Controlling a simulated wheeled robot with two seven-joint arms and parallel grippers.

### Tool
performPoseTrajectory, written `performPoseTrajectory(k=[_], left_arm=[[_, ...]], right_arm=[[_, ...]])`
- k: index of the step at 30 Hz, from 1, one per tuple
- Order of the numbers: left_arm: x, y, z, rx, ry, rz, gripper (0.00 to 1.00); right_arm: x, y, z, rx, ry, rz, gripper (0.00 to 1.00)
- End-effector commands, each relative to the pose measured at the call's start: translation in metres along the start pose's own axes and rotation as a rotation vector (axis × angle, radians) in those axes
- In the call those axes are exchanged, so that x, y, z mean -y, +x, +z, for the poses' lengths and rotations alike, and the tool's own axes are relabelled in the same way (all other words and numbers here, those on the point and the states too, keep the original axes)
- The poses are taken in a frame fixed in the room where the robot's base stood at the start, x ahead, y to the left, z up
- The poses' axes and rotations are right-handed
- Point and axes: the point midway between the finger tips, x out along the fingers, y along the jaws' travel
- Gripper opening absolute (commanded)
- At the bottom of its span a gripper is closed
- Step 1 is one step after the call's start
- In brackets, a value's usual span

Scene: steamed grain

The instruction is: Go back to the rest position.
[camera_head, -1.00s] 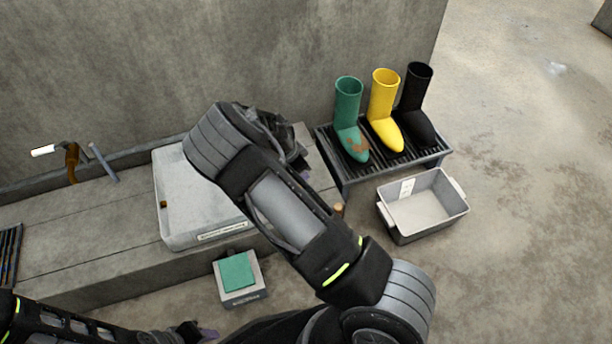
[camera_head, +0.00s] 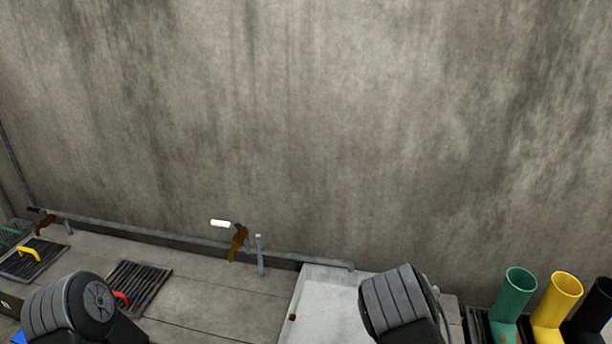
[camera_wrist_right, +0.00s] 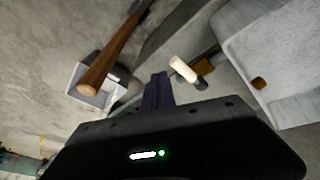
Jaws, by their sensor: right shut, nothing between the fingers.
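My right gripper (camera_wrist_right: 157,92) shows in the right wrist view with its dark fingers together and nothing between them. A brown wooden handle (camera_wrist_right: 112,62) lies to the left of its fingertips in that picture, apart from them. In the head view only a grey-banded link of each arm shows, one at the lower left and one at the lower right. Both grippers are out of the head view, and my left gripper shows in neither current view.
The pale sink (camera_head: 321,300) stands by the wall; it also shows in the wrist view (camera_wrist_right: 288,50). A white-handled tap (camera_head: 238,240), dark grates (camera_head: 140,284), and green (camera_head: 514,295), yellow (camera_head: 556,300) and black boots (camera_head: 595,305) line the counter side. The wall above is bare.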

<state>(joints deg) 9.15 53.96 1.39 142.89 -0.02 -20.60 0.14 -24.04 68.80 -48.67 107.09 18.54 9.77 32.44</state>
Motion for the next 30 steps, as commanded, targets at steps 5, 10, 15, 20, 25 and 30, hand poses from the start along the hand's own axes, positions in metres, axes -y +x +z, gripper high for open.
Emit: performPoseTrajectory(k=[5,10,15,20,25,30], left_arm=[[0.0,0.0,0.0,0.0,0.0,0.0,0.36],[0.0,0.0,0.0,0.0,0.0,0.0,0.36],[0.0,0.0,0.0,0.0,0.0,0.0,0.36],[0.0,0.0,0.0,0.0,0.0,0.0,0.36],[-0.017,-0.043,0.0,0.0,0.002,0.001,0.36],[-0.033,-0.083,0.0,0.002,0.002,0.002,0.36]], right_arm=[[-0.004,0.009,0.145,0.15,-0.433,-0.163,0.0],[0.01,-0.031,0.246,0.238,-0.655,-0.377,0.0],[0.021,-0.082,0.307,0.308,-0.714,-0.553,0.0],[0.03,-0.116,0.324,0.373,-0.63,-0.651,0.0],[0.019,-0.155,0.308,0.377,-0.623,-0.641,0.0],[0.011,-0.196,0.294,0.378,-0.624,-0.64,0.0]])
